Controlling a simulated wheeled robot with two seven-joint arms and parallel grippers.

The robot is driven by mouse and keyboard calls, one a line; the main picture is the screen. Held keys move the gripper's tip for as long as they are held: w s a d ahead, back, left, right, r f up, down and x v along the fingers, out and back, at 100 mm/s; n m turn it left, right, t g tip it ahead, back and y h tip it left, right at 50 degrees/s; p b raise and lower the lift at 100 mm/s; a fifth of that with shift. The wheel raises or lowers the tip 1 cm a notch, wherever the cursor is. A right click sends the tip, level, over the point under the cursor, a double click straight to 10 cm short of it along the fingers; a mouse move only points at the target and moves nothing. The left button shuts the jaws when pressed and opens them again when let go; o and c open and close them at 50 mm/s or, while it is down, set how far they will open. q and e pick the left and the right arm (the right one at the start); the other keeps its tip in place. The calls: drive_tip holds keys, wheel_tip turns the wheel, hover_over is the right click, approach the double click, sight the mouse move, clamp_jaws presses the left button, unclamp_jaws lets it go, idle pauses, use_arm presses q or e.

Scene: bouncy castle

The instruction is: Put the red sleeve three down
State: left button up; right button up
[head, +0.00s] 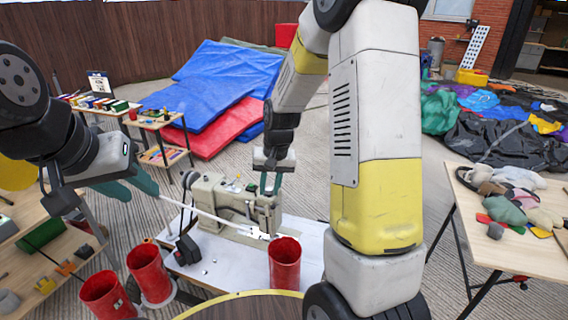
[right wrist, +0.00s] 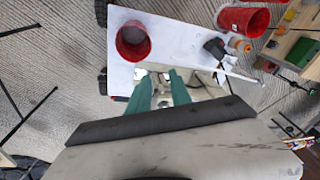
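Three hollow red sleeves show in the head view. One sleeve (head: 284,266) stands upright on the white-topped table (head: 212,270); it also shows in the right wrist view (right wrist: 133,44). The other two, a sleeve (head: 150,277) and a nearer sleeve (head: 106,297), stand at the lower left. I cannot tell which is number three. My right gripper (head: 270,184) points down above a beige sewing machine (head: 225,200). Its teal fingers are apart and empty in the right wrist view (right wrist: 161,92). My left gripper (head: 130,186) is at the left; a white rod (head: 200,212) extends from near its fingers.
Wooden shelves (head: 50,265) with small items stand at the left. A side table (head: 530,230) with soft pieces stands at the right. Blue mats (head: 225,75) and a red mat (head: 215,130) lie behind. Open carpeted floor lies between.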

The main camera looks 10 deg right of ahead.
drive_tip(key=s+d+r+n+t, duration=0.1)
drive_tip(key=s+r, duration=0.4)
drive_tip(key=r, duration=0.2)
drive_tip(key=s+r+t, duration=0.1)
drive_tip(key=s+r, duration=0.4)
drive_tip(key=r, duration=0.3)
drive_tip(key=s+r+n+t+y, duration=0.1)
drive_tip(key=s+r, duration=0.4)
drive_tip(key=s, duration=0.7)
drive_tip(key=shift+d+t, duration=0.35)
drive_tip(key=shift+t, duration=0.15)
drive_tip(key=shift+s, duration=0.15)
